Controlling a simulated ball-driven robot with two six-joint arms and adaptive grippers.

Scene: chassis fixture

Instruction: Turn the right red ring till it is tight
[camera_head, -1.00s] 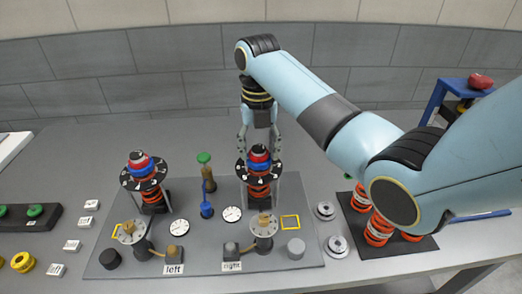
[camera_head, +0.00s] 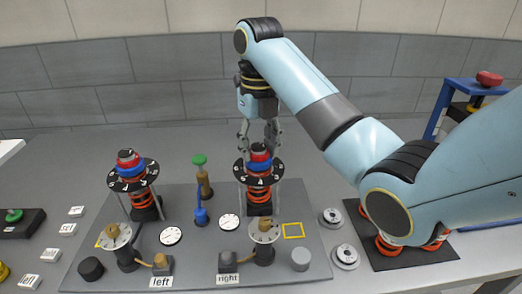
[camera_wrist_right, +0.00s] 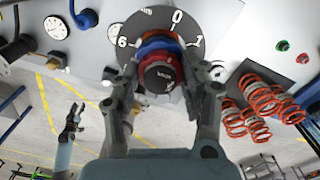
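The right red ring (camera_head: 260,157) sits on the right post, below a dark top and above a blue ring (camera_head: 259,166) and a black numbered dial (camera_head: 241,172). My right gripper (camera_head: 259,147) points down over this post, its fingers on either side of the red ring. In the right wrist view the red ring (camera_wrist_right: 160,66) lies between the two spread fingers (camera_wrist_right: 160,75); contact cannot be made out. The dial (camera_wrist_right: 204,22) shows 6, 0 and 1 there. My left gripper (camera_wrist_right: 72,117) appears small in the wrist view, fingers apart, away from the post.
A similar left post with its own red ring (camera_head: 127,159) stands on the grey fixture board (camera_head: 200,270). Orange springs (camera_head: 388,246) stand on a dark mat at right.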

